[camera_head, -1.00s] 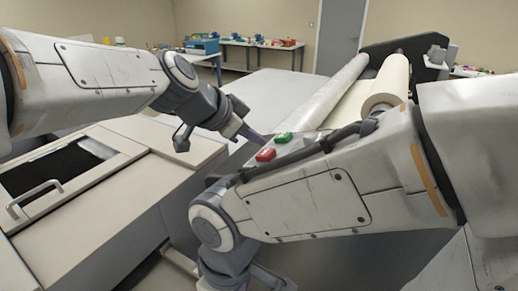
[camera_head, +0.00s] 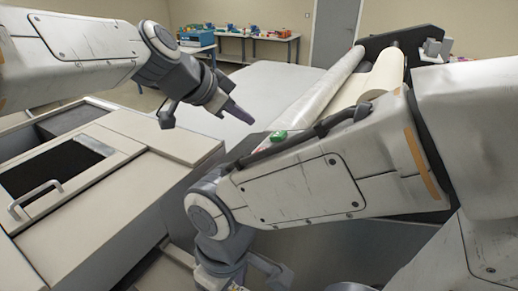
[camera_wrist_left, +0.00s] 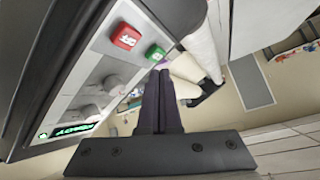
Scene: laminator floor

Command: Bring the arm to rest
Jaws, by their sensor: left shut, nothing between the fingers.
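My left gripper (camera_head: 243,114) is in the air over the pale table of the machine, above and left of the control panel. Its dark fingers are together with nothing between them; they also show shut in the left wrist view (camera_wrist_left: 160,78). The control panel (camera_wrist_left: 100,68) has a red button (camera_wrist_left: 125,36), a green button (camera_wrist_left: 155,52), knobs and a lit green display. The fingers appear apart from the buttons. In the head view the green button (camera_head: 278,137) shows, while my right forearm hides most of the panel. My right gripper's fingers are out of view below.
A cream cabinet (camera_head: 130,150) with a dark opening and a handle (camera_head: 35,198) stands at left. Rollers with film (camera_head: 325,95) lie behind my right arm. Back tables (camera_head: 262,41) hold several small items. The air above the pale flat bed (camera_head: 265,88) is clear.

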